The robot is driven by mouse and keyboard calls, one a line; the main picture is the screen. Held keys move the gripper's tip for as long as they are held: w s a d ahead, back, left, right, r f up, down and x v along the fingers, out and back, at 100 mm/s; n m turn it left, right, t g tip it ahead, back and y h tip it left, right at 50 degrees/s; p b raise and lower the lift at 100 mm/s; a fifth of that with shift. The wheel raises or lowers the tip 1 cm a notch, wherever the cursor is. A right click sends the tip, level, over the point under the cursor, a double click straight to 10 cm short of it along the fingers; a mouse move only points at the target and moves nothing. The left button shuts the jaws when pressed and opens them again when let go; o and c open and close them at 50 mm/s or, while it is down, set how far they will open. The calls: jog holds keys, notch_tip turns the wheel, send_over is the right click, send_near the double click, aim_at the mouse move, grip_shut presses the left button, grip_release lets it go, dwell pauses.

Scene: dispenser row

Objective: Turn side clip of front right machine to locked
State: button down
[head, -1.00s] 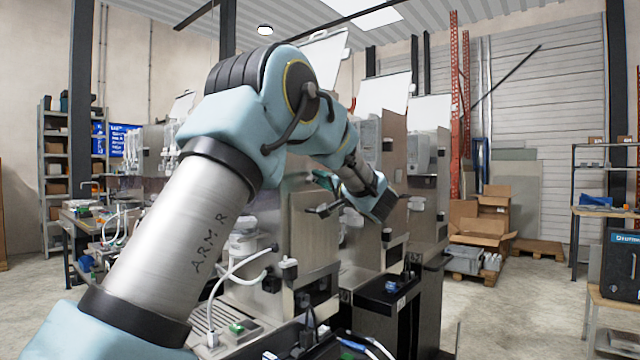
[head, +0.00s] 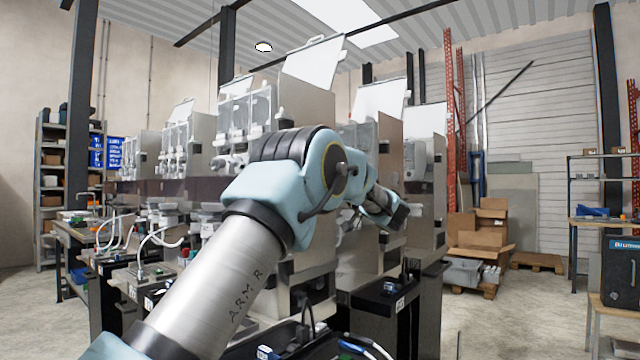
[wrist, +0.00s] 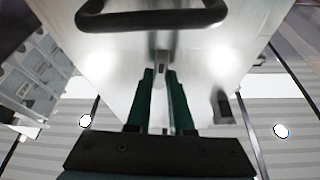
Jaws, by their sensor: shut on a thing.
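In the wrist view my gripper (wrist: 161,72) has its two green fingers closed around a small metal clip (wrist: 161,66) on a pale metal side panel (wrist: 115,50). The fingers hide part of the clip, so I cannot tell its turn position clearly. A black bar handle (wrist: 155,18) crosses the panel beyond the clip. In the head view my arm reaches across the nearest machine (head: 305,100), with its end beside the steel side panels at the right of the row. The fingers and the clip cannot be made out there.
A second machine (head: 392,160) and a third machine (head: 427,155) stand close behind, with raised lids. A dark part (wrist: 222,103) sticks out right of the fingers. Cardboard boxes (head: 478,235) stand farther right, and open floor (head: 520,310) lies before them.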

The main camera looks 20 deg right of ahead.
jog(key=shift+w+d+n+g+y, duration=0.15)
jog(key=shift+n+g+y, duration=0.25)
jog(key=shift+n, duration=0.8)
jog(key=c, duration=0.8)
grip_release()
jog(key=shift+y, duration=0.3)
jog(key=b+v, duration=0.3)
jog(key=v, duration=0.8)
